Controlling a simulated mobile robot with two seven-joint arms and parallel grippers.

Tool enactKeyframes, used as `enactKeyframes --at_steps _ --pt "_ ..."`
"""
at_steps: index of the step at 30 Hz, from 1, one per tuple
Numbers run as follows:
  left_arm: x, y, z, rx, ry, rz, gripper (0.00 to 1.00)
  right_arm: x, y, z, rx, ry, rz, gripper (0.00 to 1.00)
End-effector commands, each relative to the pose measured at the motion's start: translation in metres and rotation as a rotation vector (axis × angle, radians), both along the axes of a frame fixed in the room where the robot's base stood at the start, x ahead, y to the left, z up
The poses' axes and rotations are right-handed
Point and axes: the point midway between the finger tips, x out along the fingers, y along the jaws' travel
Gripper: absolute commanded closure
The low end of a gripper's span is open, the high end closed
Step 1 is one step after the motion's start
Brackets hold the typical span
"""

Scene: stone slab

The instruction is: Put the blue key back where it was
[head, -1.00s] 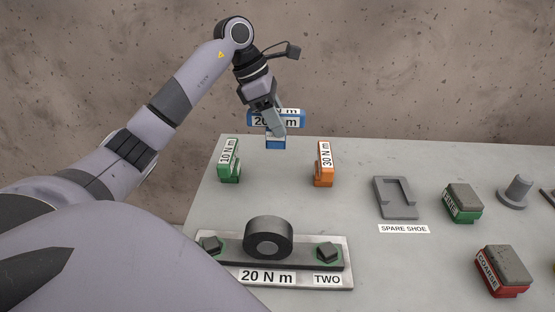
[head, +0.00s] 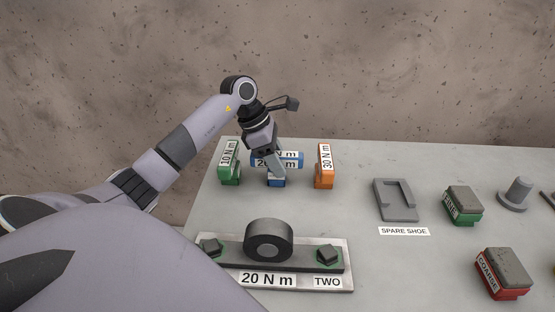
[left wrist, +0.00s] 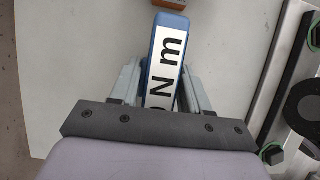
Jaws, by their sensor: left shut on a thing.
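The blue key (head: 291,160), labelled 20 N m, is in my left gripper (head: 276,172). It stands between the green 10 N m key (head: 229,163) and the orange 30 N m key (head: 324,167), low over the slab (head: 345,214). Its blue lower end shows below the fingers; I cannot tell whether it touches the slab. In the left wrist view the blue key (left wrist: 155,48) lies between the two fingers (left wrist: 160,88), its white label facing the camera. My right gripper is not in view.
A plate labelled 20 N m TWO (head: 345,268) with a dark roller (head: 268,240) and green-rimmed bolts lies in front. To the right are the spare shoe (head: 394,207), a green block (head: 463,205), a red COARSE block (head: 502,275) and a grey peg (head: 518,192).

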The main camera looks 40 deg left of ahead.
Motion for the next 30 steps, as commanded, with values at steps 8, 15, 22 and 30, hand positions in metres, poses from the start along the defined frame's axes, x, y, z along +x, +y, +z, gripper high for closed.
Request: enactKeyframes --at_steps 8,15,22,30 --pt "0.0 0.0 -0.003 0.001 0.001 0.0 0.28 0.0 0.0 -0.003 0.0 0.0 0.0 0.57" --pt "0.0 0.0 -0.003 0.0 0.001 0.0 0.28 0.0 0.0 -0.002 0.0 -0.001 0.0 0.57" --pt "-0.004 0.007 0.016 0.004 -0.002 0.001 0.28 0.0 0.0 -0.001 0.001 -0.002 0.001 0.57" --pt "-0.02 0.026 0.071 0.004 -0.004 0.003 0.28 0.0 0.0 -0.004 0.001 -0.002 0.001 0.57"
